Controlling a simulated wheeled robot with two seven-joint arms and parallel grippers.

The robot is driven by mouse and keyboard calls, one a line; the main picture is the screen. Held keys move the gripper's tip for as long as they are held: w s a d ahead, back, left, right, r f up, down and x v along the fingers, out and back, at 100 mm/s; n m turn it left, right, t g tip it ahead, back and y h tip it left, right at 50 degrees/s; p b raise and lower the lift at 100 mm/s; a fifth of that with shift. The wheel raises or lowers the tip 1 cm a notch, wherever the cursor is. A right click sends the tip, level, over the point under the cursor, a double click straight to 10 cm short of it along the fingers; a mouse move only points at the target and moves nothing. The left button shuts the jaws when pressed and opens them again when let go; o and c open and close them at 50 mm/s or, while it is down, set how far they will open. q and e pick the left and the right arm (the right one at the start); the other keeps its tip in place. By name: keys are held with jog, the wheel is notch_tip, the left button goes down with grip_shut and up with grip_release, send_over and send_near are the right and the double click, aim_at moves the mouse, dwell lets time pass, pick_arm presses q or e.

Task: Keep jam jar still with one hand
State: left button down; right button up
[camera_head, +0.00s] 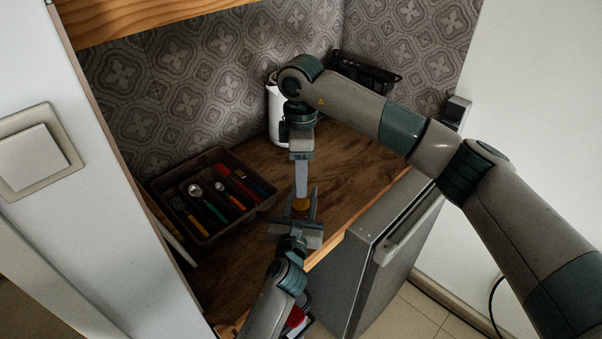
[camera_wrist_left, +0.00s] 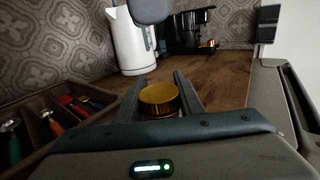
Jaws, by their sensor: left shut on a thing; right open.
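The jam jar (camera_head: 300,204) has a yellow-gold lid and stands on the wooden counter near its front edge. In the left wrist view the jar's lid (camera_wrist_left: 159,97) sits between the two fingers, and most of its body is hidden. My left gripper (camera_head: 298,218) is shut on the jar, with a finger on each side of it. My right gripper (camera_head: 301,188) is open and points down right above the lid. Its fingers overlap in the head view, so the gap between them is hard to see.
A brown cutlery tray (camera_head: 222,228) with several utensils lies left of the jar. A white kettle (camera_head: 276,112) stands behind it, also in the left wrist view (camera_wrist_left: 130,45). A black appliance (camera_head: 362,72) is at the back. A grey appliance door (camera_head: 365,262) is below, right.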

aim_at(301, 203)
jog(key=shift+f, duration=0.15)
dwell(0.3)
jog(key=shift+f, duration=3.85)
jog(key=c, duration=1.1)
jog(key=o, duration=1.2)
jog(key=shift+r, duration=0.1)
jog(key=shift+r, duration=2.15)
jog(key=shift+c, duration=0.5)
